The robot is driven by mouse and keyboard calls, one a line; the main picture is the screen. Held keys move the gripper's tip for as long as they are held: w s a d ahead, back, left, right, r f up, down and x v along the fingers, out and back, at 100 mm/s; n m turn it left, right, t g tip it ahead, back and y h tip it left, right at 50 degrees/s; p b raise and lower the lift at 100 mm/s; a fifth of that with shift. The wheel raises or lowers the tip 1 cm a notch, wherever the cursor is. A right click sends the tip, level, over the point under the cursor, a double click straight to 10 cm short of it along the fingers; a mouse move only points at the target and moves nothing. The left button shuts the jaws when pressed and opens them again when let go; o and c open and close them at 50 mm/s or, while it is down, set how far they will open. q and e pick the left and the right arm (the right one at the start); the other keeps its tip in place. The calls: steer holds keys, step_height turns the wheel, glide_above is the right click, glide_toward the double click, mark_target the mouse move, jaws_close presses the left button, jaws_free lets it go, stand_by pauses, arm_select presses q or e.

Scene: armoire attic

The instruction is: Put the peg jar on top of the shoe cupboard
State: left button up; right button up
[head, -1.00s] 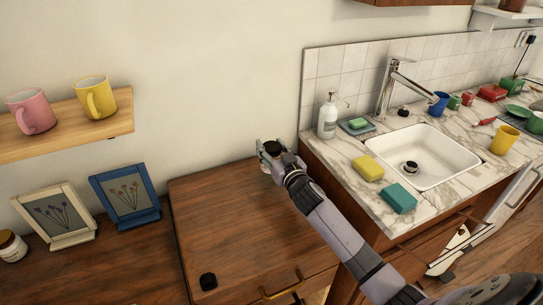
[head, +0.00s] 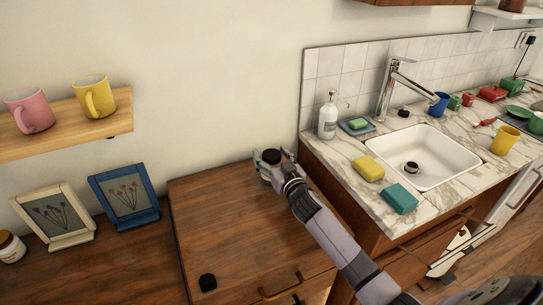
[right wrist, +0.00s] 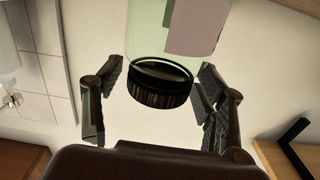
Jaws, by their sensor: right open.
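The jar (head: 269,169) has a black lid and is at the back right of the brown wooden cupboard top (head: 235,225). In the right wrist view it shows a pale green glass body, a pinkish label and the black ribbed lid (right wrist: 160,85). My right gripper (head: 271,161) is around the jar, a finger on each side. The right wrist view shows the open fingers (right wrist: 163,95) with gaps between them and the lid. The jar's base and contents are hidden in the head view. My left gripper is not in view.
Picture frames (head: 124,195) stand to the left, below a shelf with mugs (head: 95,97). The sink counter (head: 345,165) rises close on the right, with a soap bottle (head: 328,117). The cupboard's middle is clear.

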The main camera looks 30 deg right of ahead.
steer(key=shift+r, duration=0.3)
steer(key=s, duration=1.2)
steer(key=shift+a, duration=0.3)
steer(key=shift+s+f, duration=0.15)
steer(key=shift+f, duration=0.05)
